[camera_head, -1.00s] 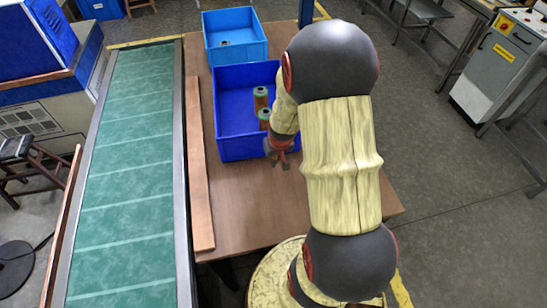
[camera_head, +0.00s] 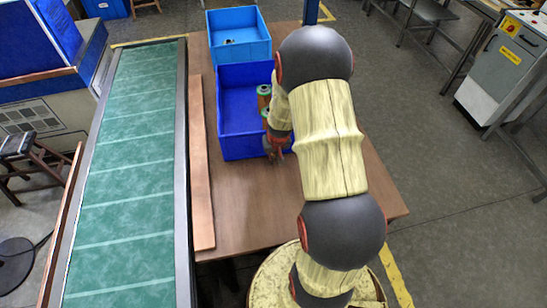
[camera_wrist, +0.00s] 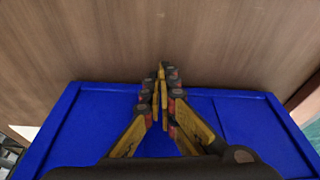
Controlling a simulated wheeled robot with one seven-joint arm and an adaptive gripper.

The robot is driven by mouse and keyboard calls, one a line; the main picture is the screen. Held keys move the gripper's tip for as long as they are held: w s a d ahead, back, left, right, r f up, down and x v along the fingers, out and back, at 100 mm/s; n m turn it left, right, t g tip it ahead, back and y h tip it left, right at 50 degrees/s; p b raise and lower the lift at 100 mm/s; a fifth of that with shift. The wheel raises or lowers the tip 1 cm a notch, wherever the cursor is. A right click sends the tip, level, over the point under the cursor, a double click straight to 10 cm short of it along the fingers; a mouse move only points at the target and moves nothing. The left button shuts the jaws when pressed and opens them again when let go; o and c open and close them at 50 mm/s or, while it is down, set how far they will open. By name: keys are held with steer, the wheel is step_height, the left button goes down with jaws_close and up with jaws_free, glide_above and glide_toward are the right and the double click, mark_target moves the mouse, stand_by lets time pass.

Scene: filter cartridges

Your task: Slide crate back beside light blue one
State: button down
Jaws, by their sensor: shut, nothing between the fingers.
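The dark blue crate (camera_head: 233,147) stands on the brown table, directly in front of the light blue crate (camera_head: 238,53). Cartridges (camera_head: 264,92) with green-edged tops stand inside it on the right, partly hidden by my arm. My gripper (camera_head: 275,152) is shut and empty at the crate's near right side, low by its front wall; whether it touches is unclear. In the wrist view the shut fingers (camera_wrist: 161,72) reach past the rim of the dark blue crate (camera_wrist: 105,89) over bare table. A small dark item lies in the light blue crate.
A wooden strip (camera_head: 201,170) runs along the table's left side, left of the dark blue crate. Beyond it is a green conveyor (camera_head: 125,180). The table (camera_head: 245,205) is bare in front of the crate. A post stands near the table's far right corner.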

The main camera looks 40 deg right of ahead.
steer(key=w+d, duration=0.1)
steer(key=w, duration=0.1)
steer(key=w+d, duration=0.1)
steer(key=w, duration=0.2)
steer(key=w+d, duration=0.2)
steer(key=w, duration=0.1)
steer(key=shift+d, duration=0.1)
steer(key=shift+s, duration=0.1)
